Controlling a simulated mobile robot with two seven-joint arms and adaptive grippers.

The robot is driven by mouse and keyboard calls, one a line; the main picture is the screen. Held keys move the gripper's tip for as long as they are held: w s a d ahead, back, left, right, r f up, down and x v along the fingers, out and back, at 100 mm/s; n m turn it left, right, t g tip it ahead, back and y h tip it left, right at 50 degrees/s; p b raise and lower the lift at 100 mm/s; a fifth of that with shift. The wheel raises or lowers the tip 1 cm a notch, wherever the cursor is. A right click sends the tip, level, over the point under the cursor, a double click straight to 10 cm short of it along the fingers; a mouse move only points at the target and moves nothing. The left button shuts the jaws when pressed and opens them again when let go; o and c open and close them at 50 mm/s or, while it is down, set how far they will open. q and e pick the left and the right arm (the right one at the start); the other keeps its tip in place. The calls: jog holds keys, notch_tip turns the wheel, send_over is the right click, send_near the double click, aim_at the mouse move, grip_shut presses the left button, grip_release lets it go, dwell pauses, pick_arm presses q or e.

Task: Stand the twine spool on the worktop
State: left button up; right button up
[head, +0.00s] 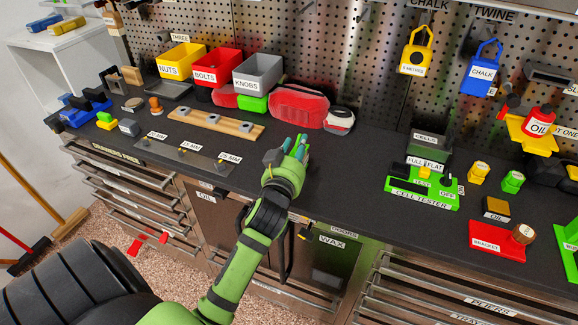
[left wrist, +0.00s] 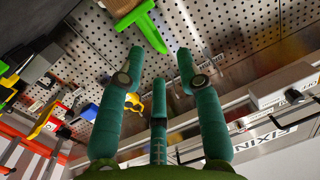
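I cannot make out a twine spool in either view. A label reading TWINE (head: 494,14) sits on the shelf edge at the top right of the head view, and what is above it is cut off. The worktop (head: 345,178) is dark and runs along the pegboard. My left gripper (head: 298,147) is over the worktop near its front edge, in front of the red pouch, with its fingers towards the pegboard. In the left wrist view the teal fingers (left wrist: 158,80) are spread apart, with nothing between them. My right gripper is not in view.
Bins (head: 217,65) and a red pouch (head: 300,106) stand at the back left. A wooden block strip (head: 216,122) lies left of my gripper. The green cell tester (head: 425,188) and red bracket (head: 497,238) are at right. Worktop between gripper and tester is clear.

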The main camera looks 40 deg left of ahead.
pick_arm(q)
jog(key=b+v, duration=0.1)
jog(key=v, duration=0.7)
jog(key=shift+s+b, duration=0.35)
jog(key=shift+s, duration=0.05)
